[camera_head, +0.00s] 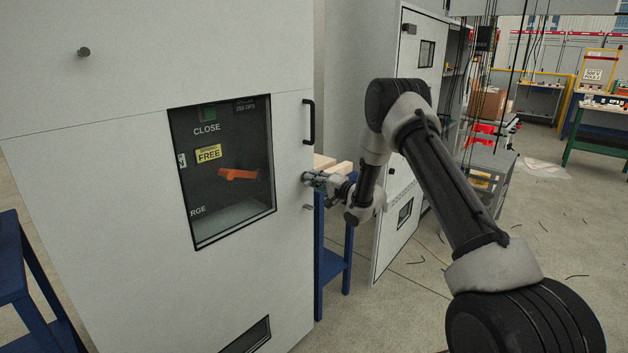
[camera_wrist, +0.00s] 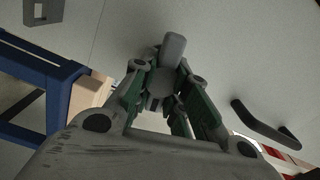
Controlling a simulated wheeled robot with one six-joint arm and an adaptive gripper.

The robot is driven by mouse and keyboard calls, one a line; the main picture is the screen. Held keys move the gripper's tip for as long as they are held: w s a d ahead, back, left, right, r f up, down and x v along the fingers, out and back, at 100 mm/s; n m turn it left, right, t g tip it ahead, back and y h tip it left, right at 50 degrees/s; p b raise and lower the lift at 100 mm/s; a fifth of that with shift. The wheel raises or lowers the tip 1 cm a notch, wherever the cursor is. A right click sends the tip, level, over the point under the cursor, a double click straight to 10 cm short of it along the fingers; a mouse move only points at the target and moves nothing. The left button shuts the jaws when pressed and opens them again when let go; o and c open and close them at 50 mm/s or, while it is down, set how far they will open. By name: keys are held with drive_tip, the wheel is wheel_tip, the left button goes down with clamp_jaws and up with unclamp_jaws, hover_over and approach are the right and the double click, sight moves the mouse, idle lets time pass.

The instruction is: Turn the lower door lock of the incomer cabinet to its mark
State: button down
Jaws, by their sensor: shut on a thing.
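The incomer cabinet door (camera_head: 130,200) fills the left of the head view, pale grey with a dark window. My gripper (camera_head: 312,179) is at the door's right edge, below the black door handle (camera_head: 309,122). In the wrist view my gripper (camera_wrist: 162,85) is shut on the grey knob of the door lock (camera_wrist: 173,48), which stands out from the door face between the fingers. The fingers hide part of the lock. Its mark cannot be made out. The handle also shows in the wrist view (camera_wrist: 265,125), to the right of the lock.
A small grey fitting (camera_head: 308,207) sits on the door edge just below my gripper. Another cabinet door (camera_head: 400,215) stands to the right, behind my arm. Open floor lies further right.

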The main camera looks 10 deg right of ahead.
drive_tip(key=shift+f+m, duration=0.1)
drive_tip(key=shift+m, duration=1)
drive_tip(key=c, duration=1.4)
unclamp_jaws()
drive_tip(key=v, duration=1.2)
